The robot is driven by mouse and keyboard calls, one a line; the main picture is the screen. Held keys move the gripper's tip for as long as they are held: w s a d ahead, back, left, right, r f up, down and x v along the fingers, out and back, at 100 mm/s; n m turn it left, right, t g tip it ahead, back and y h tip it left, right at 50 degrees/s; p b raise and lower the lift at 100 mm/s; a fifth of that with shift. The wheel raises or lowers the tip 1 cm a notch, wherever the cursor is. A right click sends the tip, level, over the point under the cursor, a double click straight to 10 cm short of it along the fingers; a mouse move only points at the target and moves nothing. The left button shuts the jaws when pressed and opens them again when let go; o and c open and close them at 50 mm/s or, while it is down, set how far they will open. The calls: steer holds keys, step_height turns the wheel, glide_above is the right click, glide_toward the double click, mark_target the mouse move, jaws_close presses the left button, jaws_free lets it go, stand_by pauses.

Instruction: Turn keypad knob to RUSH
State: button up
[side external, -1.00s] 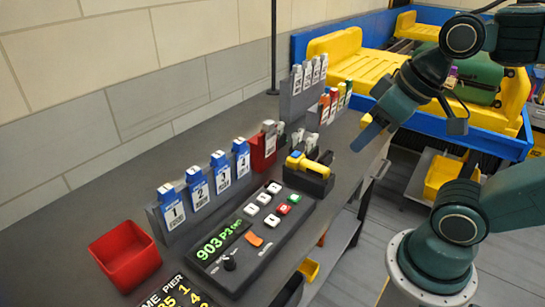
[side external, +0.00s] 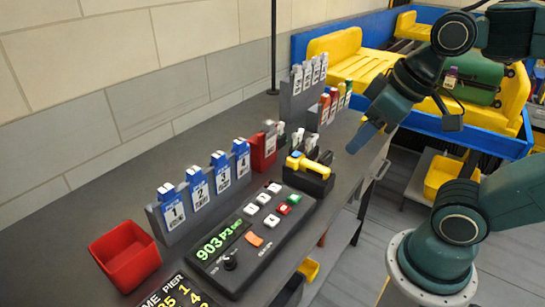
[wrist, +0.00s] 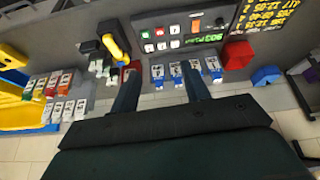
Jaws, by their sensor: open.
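The dark keypad (side external: 272,240) lies on the grey bench, with a green-lit display (side external: 222,240) reading 903 P3, several white buttons, and red, green and orange buttons. Its small black knob (side external: 230,262) sits at the near end beside the display; its pointer direction and any RUSH label are too small to read. My gripper (side external: 364,138) is open and empty, in the air past the far end of the keypad, well apart from the knob. In the wrist view the keypad (wrist: 178,32) lies beyond my open fingers (wrist: 160,72).
A yellow scanner (side external: 308,166) in a black holder stands at the keypad's far end. Blue numbered tags (side external: 198,188) stand in a rack behind the keypad. A red bin (side external: 125,258) and a lettered board (side external: 172,296) are near the knob end. Air above the keypad is clear.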

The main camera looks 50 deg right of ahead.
steer(key=w+a+n+g, duration=0.2)
steer(key=w+a+n, duration=0.2)
steer(key=w+n, duration=0.15)
steer(key=n+g, duration=0.3)
steer(key=n, duration=0.9)
glide_above(229, 258)
step_height(229, 258, down, 11)
steer(key=shift+f, duration=0.15)
steer(key=shift+f, duration=6.85)
steer(key=c, duration=1)
